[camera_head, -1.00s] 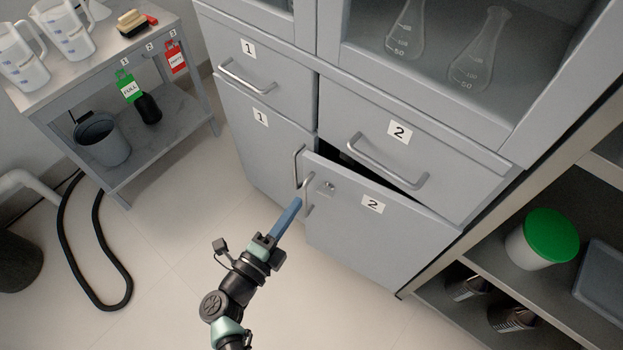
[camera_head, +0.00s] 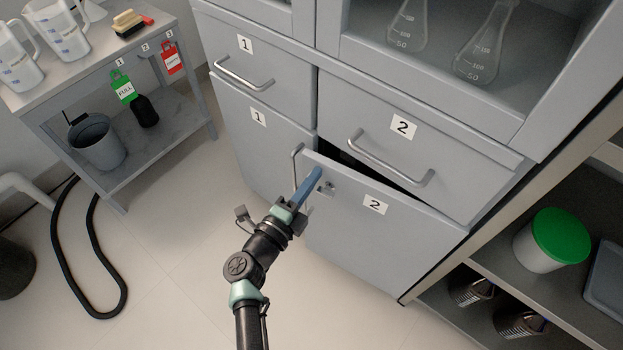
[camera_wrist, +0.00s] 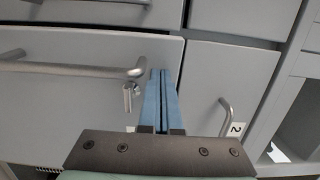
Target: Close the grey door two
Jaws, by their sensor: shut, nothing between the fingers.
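The grey door two (camera_head: 375,240) is the lower right cabinet door, marked with a "2" label. It stands ajar, with a dark gap along its top edge below the drawer marked 2. My gripper (camera_head: 314,174) is shut, its blue fingers overlapping the upper left part of the door beside the lock (camera_head: 329,186). In the wrist view the shut gripper (camera_wrist: 160,75) points at the grey cabinet fronts, with a metal handle at left. Whether the fingertips touch the door I cannot tell.
Drawer two (camera_head: 410,150) sits above the door, and door one (camera_head: 258,130) is to its left. An open shelf with a green-lidded tub (camera_head: 555,240) stands at right. A side table (camera_head: 100,65) and a black hose (camera_head: 60,250) are at left. The floor between is clear.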

